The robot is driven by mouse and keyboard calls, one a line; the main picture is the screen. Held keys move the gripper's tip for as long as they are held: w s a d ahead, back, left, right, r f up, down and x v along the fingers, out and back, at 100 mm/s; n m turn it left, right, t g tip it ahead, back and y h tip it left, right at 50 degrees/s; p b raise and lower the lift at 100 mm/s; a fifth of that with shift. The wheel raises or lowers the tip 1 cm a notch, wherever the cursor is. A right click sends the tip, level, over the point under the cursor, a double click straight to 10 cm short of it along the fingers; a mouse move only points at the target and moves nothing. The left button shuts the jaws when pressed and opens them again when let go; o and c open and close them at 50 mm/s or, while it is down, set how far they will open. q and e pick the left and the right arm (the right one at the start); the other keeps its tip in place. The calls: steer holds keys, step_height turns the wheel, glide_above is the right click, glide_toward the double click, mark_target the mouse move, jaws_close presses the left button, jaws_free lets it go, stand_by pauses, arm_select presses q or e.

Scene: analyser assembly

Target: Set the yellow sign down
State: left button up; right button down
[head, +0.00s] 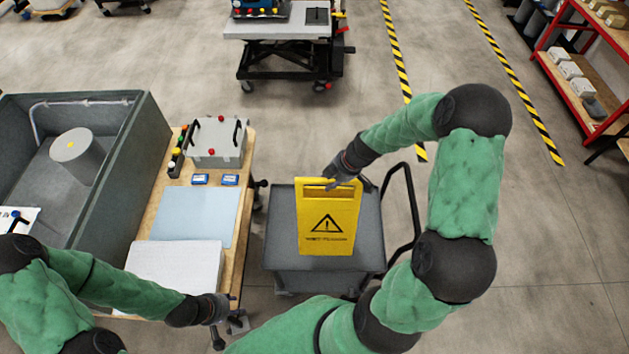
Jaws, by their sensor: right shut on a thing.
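The yellow sign (328,232) has a black warning triangle and a line of dark lettering. It is upright in the head view, in front of or over the grey cart top (283,259). My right gripper (338,180) is shut on the sign's top edge near its handle slot. I cannot tell whether the sign's lower edge touches the cart. My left gripper (222,318) is low in the view, beside the front right corner of the wooden bench, apart from the sign. Its fingers are small and dark, and their opening is unclear.
The wooden bench (246,190) left of the cart holds a grey box (216,142), a pale blue sheet (196,216) and a white block (176,264). A deep grey tub (140,150) stands further left. The cart's black handle (412,205) rises at its right. Open floor lies behind.

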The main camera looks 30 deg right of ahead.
steer(key=w+f+p, duration=0.4)
steer(key=w+f, duration=0.5)
steer(key=f, duration=0.2)
steer(key=shift+w, duration=0.3)
steer(key=shift+a, duration=0.1)
steer(key=c, duration=0.9)
jaws_free()
steer(key=shift+f, duration=0.1)
steer(key=shift+c, duration=0.2)
steer(key=shift+s, duration=0.1)
